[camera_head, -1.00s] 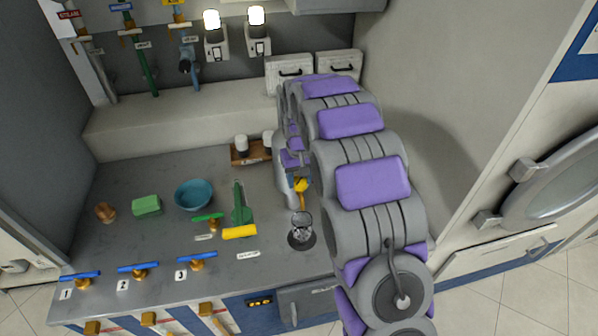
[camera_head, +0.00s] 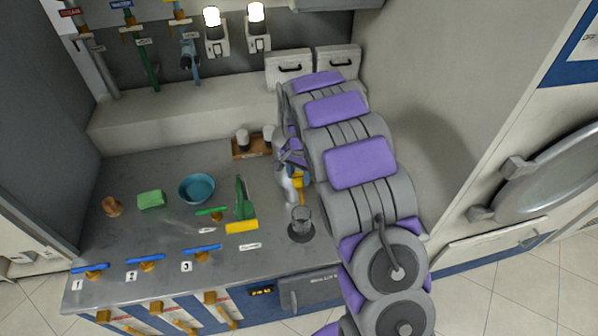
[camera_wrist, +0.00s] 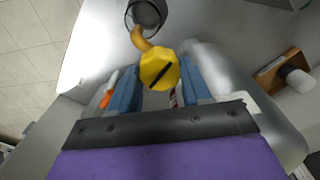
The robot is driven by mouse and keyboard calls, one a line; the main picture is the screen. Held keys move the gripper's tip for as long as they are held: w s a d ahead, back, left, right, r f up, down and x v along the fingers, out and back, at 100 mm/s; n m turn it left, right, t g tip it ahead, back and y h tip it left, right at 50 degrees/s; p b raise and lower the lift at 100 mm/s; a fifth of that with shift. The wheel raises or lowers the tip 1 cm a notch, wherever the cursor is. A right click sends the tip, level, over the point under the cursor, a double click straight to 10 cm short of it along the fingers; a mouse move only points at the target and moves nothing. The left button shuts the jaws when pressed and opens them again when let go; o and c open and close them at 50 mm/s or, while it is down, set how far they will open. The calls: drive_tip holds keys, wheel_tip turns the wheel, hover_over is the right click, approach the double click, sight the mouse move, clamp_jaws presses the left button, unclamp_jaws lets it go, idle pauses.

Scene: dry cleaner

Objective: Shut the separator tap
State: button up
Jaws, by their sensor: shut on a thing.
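The separator tap (camera_wrist: 159,68) shows in the wrist view as a yellow knob with a dark slot across its face and a curved brass spout. In the head view only a small yellow part of the tap (camera_head: 299,180) shows beside my arm. My gripper (camera_wrist: 160,82) has its blue fingers on either side of the knob and is shut on it. A clear glass (camera_head: 301,222) stands below the tap on a dark round spot; its rim and dark inside also show in the wrist view (camera_wrist: 147,13). My arm hides much of the separator in the head view.
Blue-handled taps (camera_head: 202,249) line the counter's front edge. A wooden tray (camera_head: 247,153) is behind. A wall stands right of my arm.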

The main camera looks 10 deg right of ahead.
sight(298, 177)
drive_tip(key=shift+m, duration=0.5)
drive_tip(key=o, duration=1.1)
drive_tip(key=shift+a, duration=0.15)
drive_tip(key=shift+c, duration=0.2)
wheel_tip(298, 177, up, 17)
drive_tip(key=p, duration=0.1)
drive_tip(key=shift+r, duration=0.15)
